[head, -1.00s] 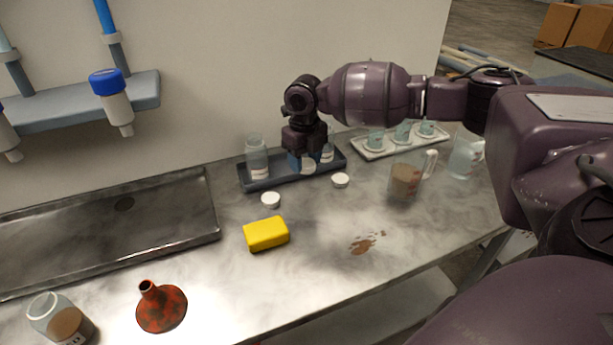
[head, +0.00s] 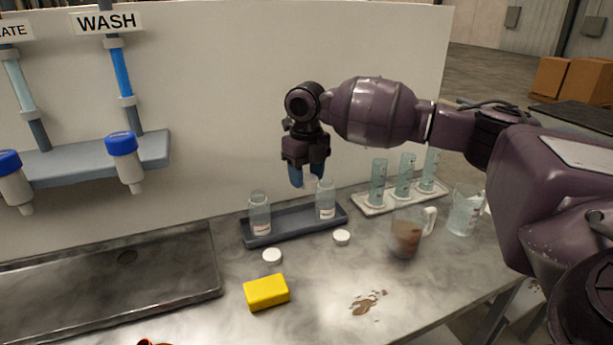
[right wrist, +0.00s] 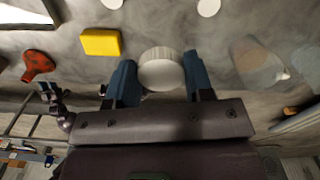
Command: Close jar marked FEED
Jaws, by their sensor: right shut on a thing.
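My right gripper (head: 309,178) is raised above the dark jar tray (head: 285,232), near the right-hand jar. In the right wrist view its blue fingers are shut on a round white lid (right wrist: 161,70). Two clear glass jars stand upright and open in the tray: the left jar (head: 260,214) and the right jar (head: 326,200). Both bear white labels too small to read, so I cannot tell which is FEED. Two more white lids lie on the counter, a left lid (head: 272,256) and a right lid (head: 341,237). A dark jointed part at the left of the wrist view may be my left arm; its jaws are unclear.
A yellow sponge (head: 266,292) lies in front of the tray. A brown spill (head: 367,302) and a pitcher of brown liquid (head: 406,234) are to the right. A white rack (head: 375,208) holds graduated cylinders. A metal basin (head: 110,285) fills the left. A red funnel (right wrist: 38,65) shows in the wrist view.

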